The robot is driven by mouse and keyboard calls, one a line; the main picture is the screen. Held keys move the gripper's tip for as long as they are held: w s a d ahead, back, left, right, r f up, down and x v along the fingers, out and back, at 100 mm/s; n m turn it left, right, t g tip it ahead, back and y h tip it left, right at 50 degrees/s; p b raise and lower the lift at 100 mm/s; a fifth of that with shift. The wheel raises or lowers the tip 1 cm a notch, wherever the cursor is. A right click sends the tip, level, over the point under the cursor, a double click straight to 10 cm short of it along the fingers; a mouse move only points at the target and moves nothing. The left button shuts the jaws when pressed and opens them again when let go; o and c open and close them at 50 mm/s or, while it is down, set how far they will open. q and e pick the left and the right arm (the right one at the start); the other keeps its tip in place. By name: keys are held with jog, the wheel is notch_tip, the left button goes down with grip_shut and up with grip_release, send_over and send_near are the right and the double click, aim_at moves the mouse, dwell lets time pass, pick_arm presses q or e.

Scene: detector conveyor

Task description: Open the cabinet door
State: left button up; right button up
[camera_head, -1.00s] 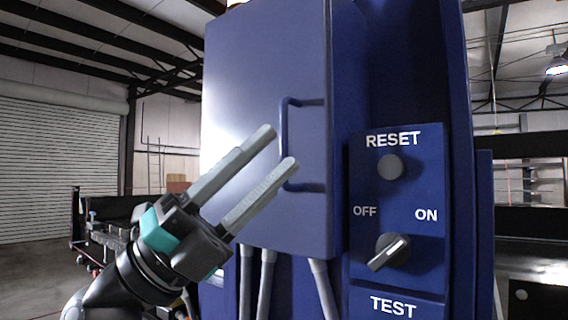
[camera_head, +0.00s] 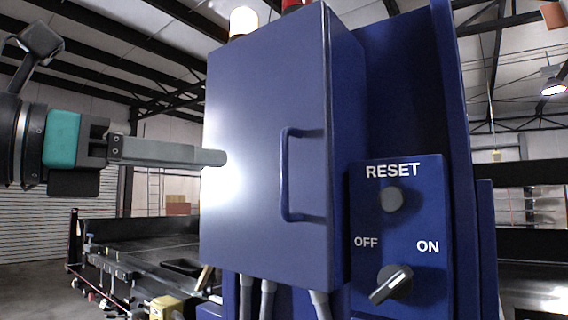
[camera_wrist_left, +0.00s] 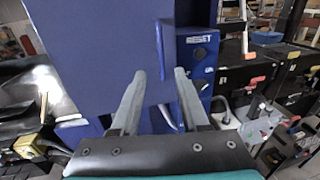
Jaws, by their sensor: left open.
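The blue cabinet door (camera_head: 255,150) fills the middle of the head view and appears shut. Its blue U-shaped handle (camera_head: 285,175) stands upright near the door's right edge. My left gripper (camera_head: 222,157) reaches in level from the left, its tips short of the handle in the picture. Its fingers overlap one another in the head view. The left wrist view shows the two grey fingers (camera_wrist_left: 160,73) apart with nothing between them. The door (camera_wrist_left: 100,60) is beyond them there, and the handle (camera_wrist_left: 159,50) appears ahead between the tips. My right gripper is out of view.
A blue panel (camera_head: 425,205) with RESET button and OFF/ON knob (camera_head: 391,284) sits right of the cabinet. Grey conduits (camera_head: 266,295) run down below it. A conveyor (camera_head: 150,245) stands behind at left.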

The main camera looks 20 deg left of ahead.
pick_arm(q)
jog(key=p, duration=0.4)
send_over(285, 207)
jog(key=shift+w+a, duration=0.1)
jog(key=shift+w, duration=0.2)
grip_shut()
dwell(1.1)
